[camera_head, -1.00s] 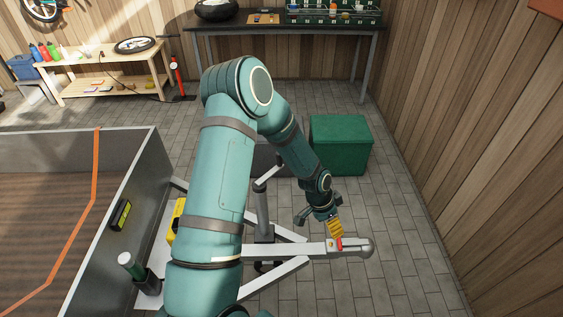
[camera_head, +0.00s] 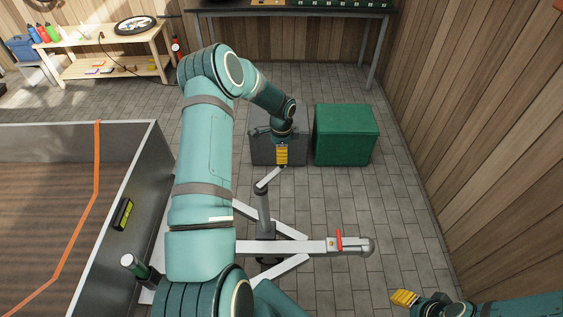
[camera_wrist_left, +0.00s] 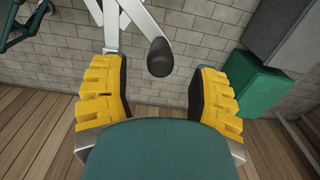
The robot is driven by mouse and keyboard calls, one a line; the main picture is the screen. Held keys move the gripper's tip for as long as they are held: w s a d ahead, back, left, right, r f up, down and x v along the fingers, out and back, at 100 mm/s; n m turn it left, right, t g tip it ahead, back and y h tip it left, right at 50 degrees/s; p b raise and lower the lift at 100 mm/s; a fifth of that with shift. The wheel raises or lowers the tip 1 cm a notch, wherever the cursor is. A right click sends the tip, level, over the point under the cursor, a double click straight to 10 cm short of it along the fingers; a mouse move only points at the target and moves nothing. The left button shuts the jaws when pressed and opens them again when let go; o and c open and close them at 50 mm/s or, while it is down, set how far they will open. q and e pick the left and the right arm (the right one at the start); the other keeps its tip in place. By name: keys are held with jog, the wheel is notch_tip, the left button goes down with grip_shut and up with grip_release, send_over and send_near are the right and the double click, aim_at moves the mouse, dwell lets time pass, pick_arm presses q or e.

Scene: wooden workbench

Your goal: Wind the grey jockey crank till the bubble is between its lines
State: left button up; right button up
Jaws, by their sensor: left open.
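The grey crank arm (camera_head: 268,178) sits on top of the jockey post (camera_head: 263,212) on the trailer drawbar. In the left wrist view its dark knob (camera_wrist_left: 160,57) stands ahead of and between my left fingers, with no contact visible. My left gripper (camera_head: 282,155) is open, just beyond the crank's raised end, its yellow pads apart. The level (camera_head: 122,214) with its yellow-green vial is on the trailer's front wall; its bubble is too small to make out. My right gripper (camera_head: 405,298) is at the bottom right, away from the crank; its opening cannot be judged.
The white drawbar (camera_head: 285,247) runs right to a coupling with a red lever (camera_head: 339,239). A green box (camera_head: 345,134) and a grey box (camera_head: 262,150) stand behind the crank. Paved floor at right is clear.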

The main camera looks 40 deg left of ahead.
aim_at(270, 174)
pick_arm(q)
jog(key=shift+f, duration=2.75)
grip_shut()
